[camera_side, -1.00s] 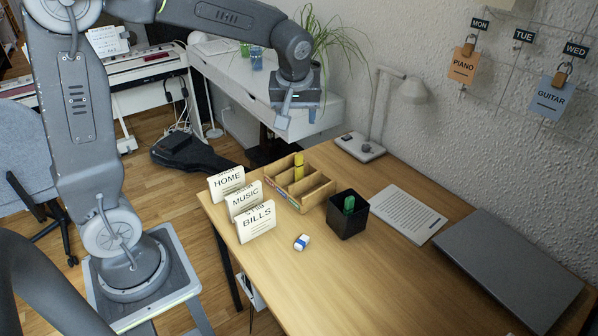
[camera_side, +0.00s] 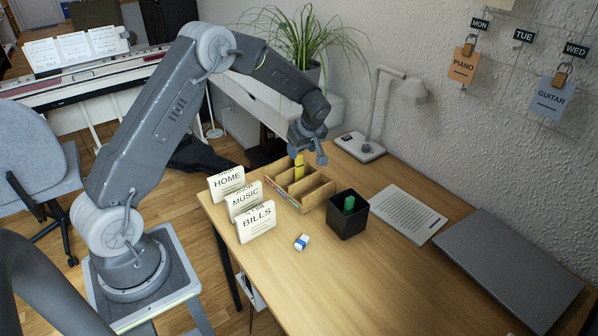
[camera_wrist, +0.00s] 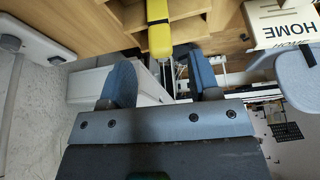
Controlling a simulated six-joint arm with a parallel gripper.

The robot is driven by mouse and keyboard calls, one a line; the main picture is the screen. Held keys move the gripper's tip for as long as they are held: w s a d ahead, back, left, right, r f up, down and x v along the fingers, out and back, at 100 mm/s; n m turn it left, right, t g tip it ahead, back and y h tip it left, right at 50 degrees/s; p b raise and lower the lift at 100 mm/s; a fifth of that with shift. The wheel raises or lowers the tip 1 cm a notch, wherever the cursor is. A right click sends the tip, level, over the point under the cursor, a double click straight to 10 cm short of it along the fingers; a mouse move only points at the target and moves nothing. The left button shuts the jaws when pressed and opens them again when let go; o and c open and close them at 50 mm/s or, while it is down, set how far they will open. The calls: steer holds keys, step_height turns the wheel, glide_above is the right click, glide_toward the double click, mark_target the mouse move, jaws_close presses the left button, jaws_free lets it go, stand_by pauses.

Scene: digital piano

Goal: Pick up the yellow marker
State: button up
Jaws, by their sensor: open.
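The yellow marker (camera_side: 299,167) stands upright in a compartment of the wooden organizer (camera_side: 318,198) on the desk. In the wrist view the yellow marker (camera_wrist: 160,38) shows at the top centre, beyond my fingertips and roughly in line with the gap between them. My gripper (camera_side: 308,160) is just above and beside the marker's top in the side view. Its two blue-grey fingers also show in the wrist view (camera_wrist: 163,80), spread apart with nothing between them. I cannot tell from the side view whether a finger touches the marker. The marker's lower end is hidden in the organizer.
Cards HOME (camera_side: 226,184), MUSIC (camera_side: 245,201) and BILLS (camera_side: 256,222) stand left of the organizer. A black cup (camera_side: 347,221) holding a green marker (camera_side: 349,205) stands to its right. A lamp (camera_side: 361,147) is behind. An eraser (camera_side: 301,242) lies in front; the front desk is clear.

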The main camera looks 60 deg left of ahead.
mark_target(298, 162)
steer(key=shift+d+x, duration=0.15)
steer(key=shift+x, duration=1.5)
steer(key=shift+d+x, duration=0.15)
steer(key=shift+x, duration=1.5)
steer(key=shift+s+f, duration=0.1)
steer(key=shift+c, duration=0.4)
steer(key=c, duration=0.9)
